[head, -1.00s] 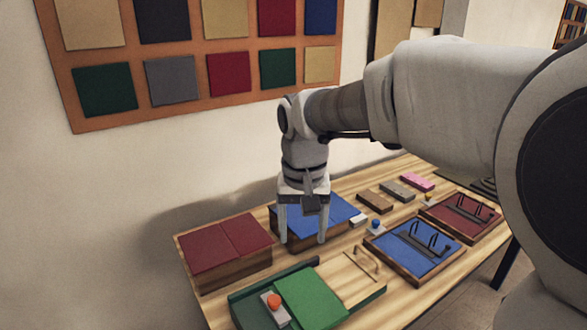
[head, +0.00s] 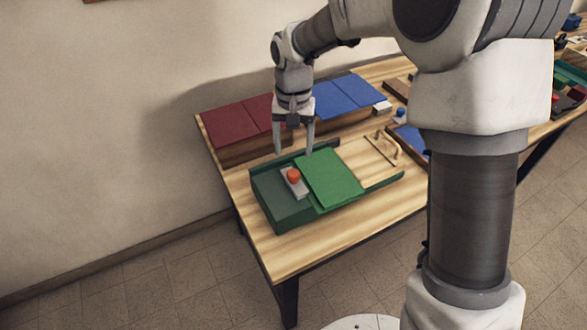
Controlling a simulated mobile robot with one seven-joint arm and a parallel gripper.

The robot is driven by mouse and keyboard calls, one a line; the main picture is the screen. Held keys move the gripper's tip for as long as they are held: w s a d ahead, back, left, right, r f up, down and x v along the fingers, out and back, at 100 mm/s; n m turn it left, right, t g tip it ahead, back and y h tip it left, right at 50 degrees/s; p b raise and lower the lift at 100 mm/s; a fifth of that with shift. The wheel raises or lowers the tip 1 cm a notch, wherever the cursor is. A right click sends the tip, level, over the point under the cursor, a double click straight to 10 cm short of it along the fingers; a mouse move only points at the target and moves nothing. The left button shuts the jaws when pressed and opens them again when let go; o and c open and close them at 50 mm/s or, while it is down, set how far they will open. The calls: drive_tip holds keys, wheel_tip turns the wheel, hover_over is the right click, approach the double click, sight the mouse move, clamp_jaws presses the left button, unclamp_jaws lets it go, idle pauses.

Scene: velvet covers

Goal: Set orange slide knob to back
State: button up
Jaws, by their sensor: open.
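The orange slide knob (head: 293,175) is a small round knob on a grey plate (head: 296,186). The plate lies on the dark green left part of a green box (head: 277,205), beside a bright green panel (head: 331,177). My gripper (head: 294,152) points down with its two fingers apart and nothing between them. In the picture it is just above the knob, near the box's far edge. I cannot tell the exact height gap between the fingertips and the box.
A box with a dark red cover (head: 235,125) stands behind the green box, and one with a blue cover (head: 350,92) is to its right. A light wooden section with a handle (head: 388,146) adjoins the green panel. Bare table (head: 300,240) lies in front.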

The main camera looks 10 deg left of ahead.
sight(293, 173)
wheel_tip(293, 173, down, 8)
drive_tip(key=shift+r, duration=0.1)
drive_tip(key=shift+c, duration=0.4)
clamp_jaws()
idle(1.2)
